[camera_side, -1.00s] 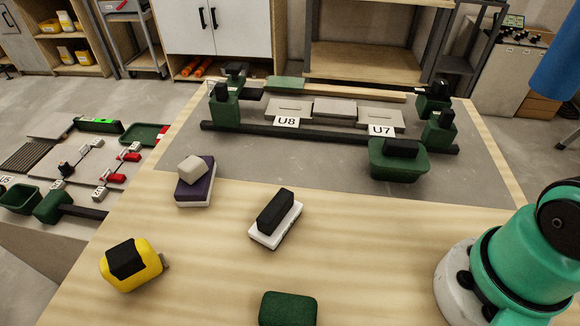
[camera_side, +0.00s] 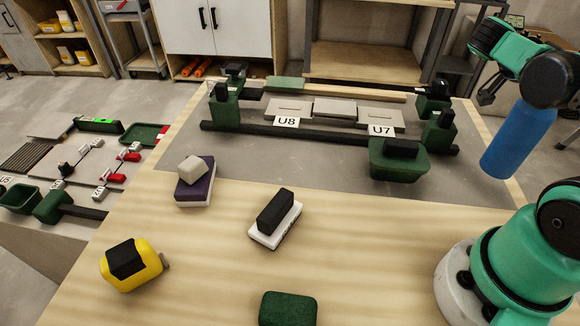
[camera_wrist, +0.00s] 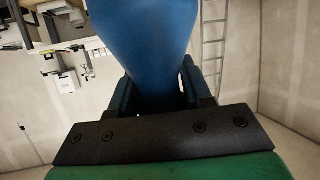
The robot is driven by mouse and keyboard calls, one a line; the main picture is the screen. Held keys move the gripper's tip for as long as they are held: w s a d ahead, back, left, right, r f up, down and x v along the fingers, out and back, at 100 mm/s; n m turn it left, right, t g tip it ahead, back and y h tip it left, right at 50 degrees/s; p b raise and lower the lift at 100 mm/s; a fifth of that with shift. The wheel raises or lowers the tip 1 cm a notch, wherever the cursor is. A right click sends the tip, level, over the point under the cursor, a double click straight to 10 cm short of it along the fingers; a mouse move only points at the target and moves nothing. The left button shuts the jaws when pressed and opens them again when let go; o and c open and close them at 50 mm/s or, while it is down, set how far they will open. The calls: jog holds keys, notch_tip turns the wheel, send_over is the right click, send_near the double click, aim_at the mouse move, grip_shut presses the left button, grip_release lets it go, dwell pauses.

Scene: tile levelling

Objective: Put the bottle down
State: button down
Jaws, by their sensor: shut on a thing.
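The blue bottle (camera_side: 517,142) hangs in the air at the right of the side view, slightly tilted, over the right edge of the table. In the wrist view the bottle (camera_wrist: 148,45) fills the upper middle, between the dark fingers. My gripper (camera_wrist: 162,92) is shut on it. In the side view the arm hides where the fingers meet the bottle, and the bottle's top is hidden too. The bottle's lower end is clear of the table (camera_side: 345,235).
A green tub (camera_side: 398,172) with a black block stands left of the bottle. Behind it is a fixture with tiles (camera_side: 335,108) and labels U8, U7. Bare wood lies between tub and my base.

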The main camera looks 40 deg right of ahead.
aim_at(542, 112)
jog(key=shift+f, duration=2.25)
jog(key=shift+c, duration=1.9)
grip_release()
jog(key=shift+f, duration=0.1)
